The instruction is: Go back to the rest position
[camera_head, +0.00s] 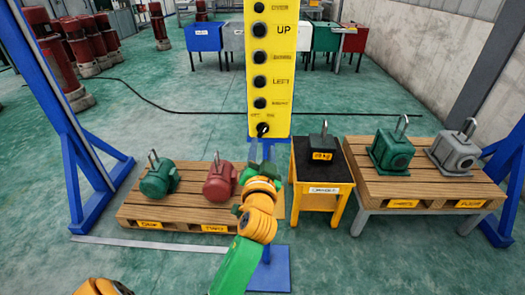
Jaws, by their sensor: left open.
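My left gripper (261,155) is at the lower end of the yellow control panel (270,70), in front of its blue post. Its arm, green and orange, rises from the bottom middle of the view. The fingers are small and partly lost against the post; I see nothing held between them. The panel has a column of black buttons, one marked UP and one marked LEFT, and a black knob (263,130) at the bottom, just above the gripper. I cannot tell whether the gripper touches the knob. My right gripper is not in view.
A green motor (159,178) and a red motor (219,181) sit on a low pallet (180,211). A black weight (322,144) stands on a yellow table (318,196). Two hoist parts sit on the right pallet table (420,189). Blue frame legs (75,150) flank the area.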

